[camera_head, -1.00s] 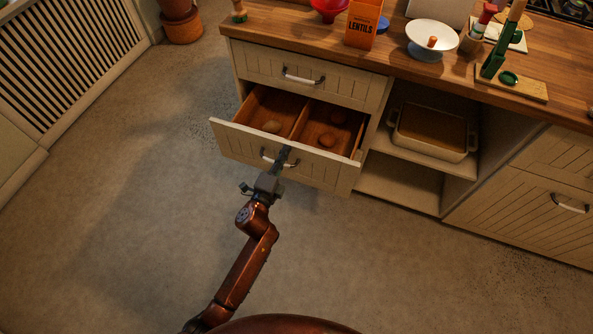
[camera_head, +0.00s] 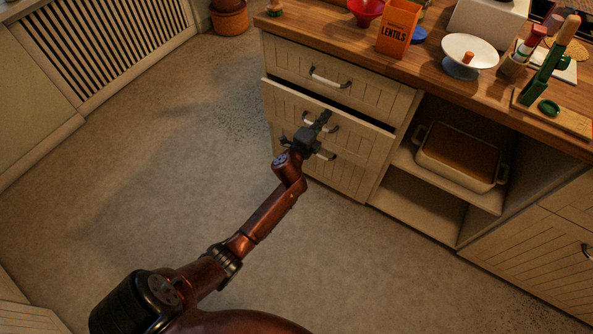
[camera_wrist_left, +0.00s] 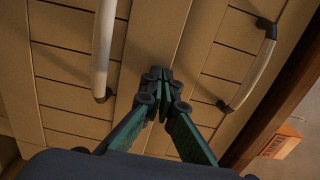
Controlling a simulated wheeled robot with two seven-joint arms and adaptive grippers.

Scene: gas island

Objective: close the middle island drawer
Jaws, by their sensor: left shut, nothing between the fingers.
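The middle island drawer (camera_head: 363,137) is a cream, grooved front under the top drawer. It is almost flush, with a dark gap along its top edge and its inside hidden. Its handle (camera_head: 332,128) is partly behind my left gripper (camera_head: 325,117); a pale handle also shows at the left in the left wrist view (camera_wrist_left: 103,50). My left gripper is shut and empty, its fingertips against or very near the drawer front. The closed fingertips show in the left wrist view (camera_wrist_left: 160,78). I cannot tell whether they touch. My right gripper is not in view.
The top drawer (camera_head: 375,90) is above, with its own handle (camera_head: 330,78). An open shelf with a baking dish (camera_head: 458,158) is to the right. The wooden counter (camera_head: 330,32) holds a lentils box (camera_head: 398,30) and a white bowl (camera_head: 469,52). The floor at left is clear.

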